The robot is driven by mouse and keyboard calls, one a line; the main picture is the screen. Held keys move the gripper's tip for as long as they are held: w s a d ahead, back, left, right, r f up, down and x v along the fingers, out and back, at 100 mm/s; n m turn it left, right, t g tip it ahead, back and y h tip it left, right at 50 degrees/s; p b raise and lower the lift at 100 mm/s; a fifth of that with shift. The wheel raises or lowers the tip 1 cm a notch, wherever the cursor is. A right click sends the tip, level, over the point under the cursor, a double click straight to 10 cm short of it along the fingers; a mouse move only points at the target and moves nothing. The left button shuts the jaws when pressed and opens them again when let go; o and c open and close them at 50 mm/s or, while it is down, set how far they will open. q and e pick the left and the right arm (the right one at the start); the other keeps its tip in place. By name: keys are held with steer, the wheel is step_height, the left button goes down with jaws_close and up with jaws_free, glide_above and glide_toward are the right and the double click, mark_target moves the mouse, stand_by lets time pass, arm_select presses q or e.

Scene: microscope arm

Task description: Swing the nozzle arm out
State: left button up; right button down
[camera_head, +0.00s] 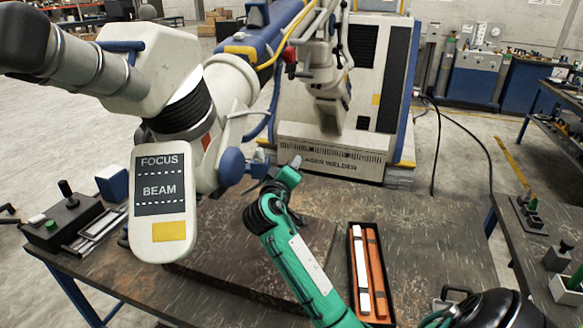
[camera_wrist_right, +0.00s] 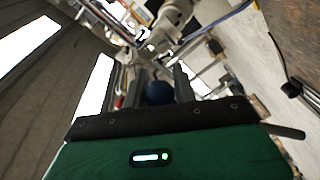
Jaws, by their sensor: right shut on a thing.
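The microscope (camera_head: 190,110) leans in from the upper left, with a FOCUS/BEAM panel on its front. A thin grey bent arm (camera_head: 238,116) shows at its right side, near a large dark blue knob (camera_head: 232,168). My right gripper (camera_head: 268,170), on the green arm, reaches up to the blue parts at the microscope's right side. In the right wrist view its two dark fingers are closed on a dark blue ball knob (camera_wrist_right: 158,92). What the knob joins is partly hidden behind the fingers. My left gripper is not in view.
The laser welder (camera_head: 335,150) stands behind the bench. An open box (camera_head: 352,260) with a white and an orange bar lies right of the green arm. A control box (camera_head: 62,222) is at the left.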

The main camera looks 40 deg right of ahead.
steer(key=shift+s+a+r, duration=0.1)
stand_by(0.4)
steer(key=c, duration=1.1)
jaws_free()
steer(key=shift+c, duration=0.2)
steer(key=shift+a, duration=0.1)
steer(key=shift+s+a, duration=0.25)
steer(key=shift+a, duration=0.2)
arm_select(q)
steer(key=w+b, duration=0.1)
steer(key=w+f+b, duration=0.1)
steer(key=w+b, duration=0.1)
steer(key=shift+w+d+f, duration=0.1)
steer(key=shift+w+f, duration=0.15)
arm_select(e)
steer(key=v, duration=1.2)
steer(key=shift+s+a, duration=0.15)
steer(key=shift+a, duration=0.25)
